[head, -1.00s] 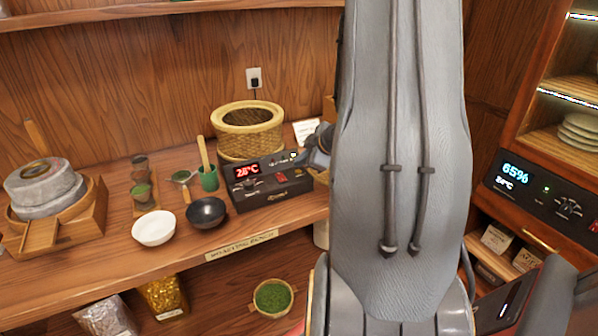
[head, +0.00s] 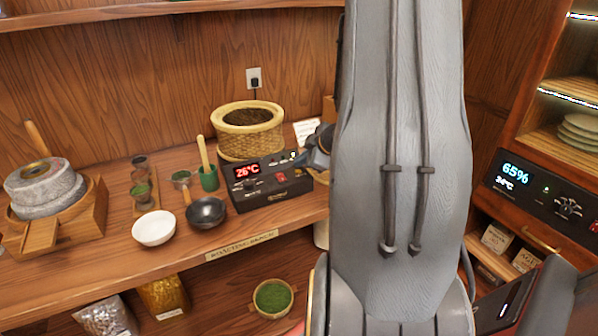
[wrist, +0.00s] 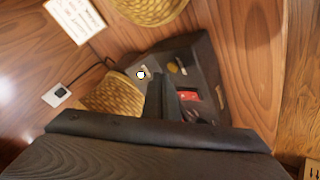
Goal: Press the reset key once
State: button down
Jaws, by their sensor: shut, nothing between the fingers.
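The black control box (head: 262,196) with a red lit display (head: 247,171) stands on the shelf in front of a woven basket. A red switch (head: 281,178) is on its face, and small controls and a light (head: 293,156) are along its top. I cannot read which one is the reset key. My gripper (head: 312,158) is at the box's right end, partly hidden by my arm. In the wrist view my shut, empty fingers (wrist: 162,92) point over the box, beside its red switch (wrist: 188,95) and a yellow round part (wrist: 173,68). I cannot tell whether they touch it.
The woven basket (head: 250,140) stands close behind the box. A white card (head: 306,131) is behind my gripper. A cabinet with another panel (head: 540,195) is at right.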

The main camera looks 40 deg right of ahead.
jog(key=shift+f, duration=0.15)
jog(key=shift+f, duration=0.3)
jog(key=shift+f+b, duration=0.3)
jog(key=shift+f, duration=0.05)
dwell(0.8)
jog(key=shift+r, duration=0.1)
jog(key=shift+r+p, duration=0.7)
jog(key=shift+p, duration=0.2)
notch_tip(320, 180, up, 5)
jog(key=p, duration=0.5)
dwell(0.8)
